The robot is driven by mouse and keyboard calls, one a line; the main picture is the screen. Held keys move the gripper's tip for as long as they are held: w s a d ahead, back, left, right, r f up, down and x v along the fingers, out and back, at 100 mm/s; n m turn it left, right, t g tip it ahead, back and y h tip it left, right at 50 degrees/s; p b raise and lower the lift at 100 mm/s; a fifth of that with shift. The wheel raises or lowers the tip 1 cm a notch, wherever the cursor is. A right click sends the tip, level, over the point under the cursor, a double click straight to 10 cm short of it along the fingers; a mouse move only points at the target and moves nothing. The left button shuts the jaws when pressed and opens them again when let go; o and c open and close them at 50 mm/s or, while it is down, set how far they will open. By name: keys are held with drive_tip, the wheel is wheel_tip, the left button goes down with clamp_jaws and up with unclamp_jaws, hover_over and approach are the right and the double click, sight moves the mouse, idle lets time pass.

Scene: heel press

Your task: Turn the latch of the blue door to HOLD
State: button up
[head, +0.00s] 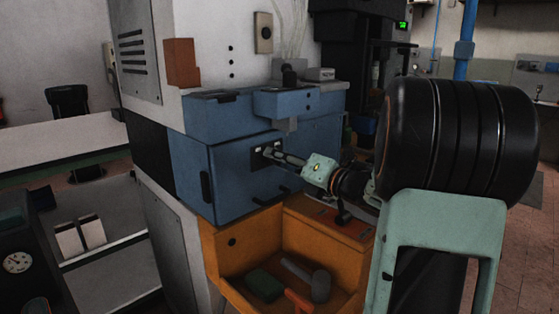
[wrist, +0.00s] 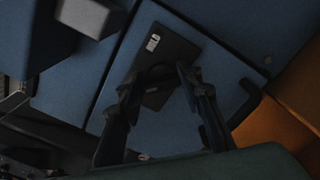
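The blue door (head: 230,183) is on the front of the machine and looks closed. A black latch plate (wrist: 180,48) with a small white label is fixed to it. A dark rounded part, perhaps the latch (wrist: 160,70), lies on the plate between my fingertips. My gripper (wrist: 159,80) is open, its two fingers apart and pointing at the plate. In the head view my gripper (head: 277,156) reaches the plate from the right and covers part of it. I cannot tell whether the fingers touch the latch, and the label is too small to read.
A blue housing (head: 300,102) juts out above the door. Below is an orange bench (head: 345,262) whose recess holds a green block (head: 264,285) and a grey mallet-like tool (head: 318,284). A black handle (wrist: 245,100) stands out from the door beside my fingers.

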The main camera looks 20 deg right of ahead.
drive_tip(key=c, duration=0.3)
drive_tip(key=shift+d+f+m+p, duration=0.15)
drive_tip(key=shift+m+p, duration=1.4)
drive_tip(key=shift+m, duration=2.95)
drive_tip(key=shift+a+f+m+p, duration=0.2)
drive_tip(key=shift+m+p, duration=1.3)
drive_tip(key=shift+m, duration=3)
drive_tip(key=o, duration=1.1)
drive_tip(key=shift+f, duration=0.1)
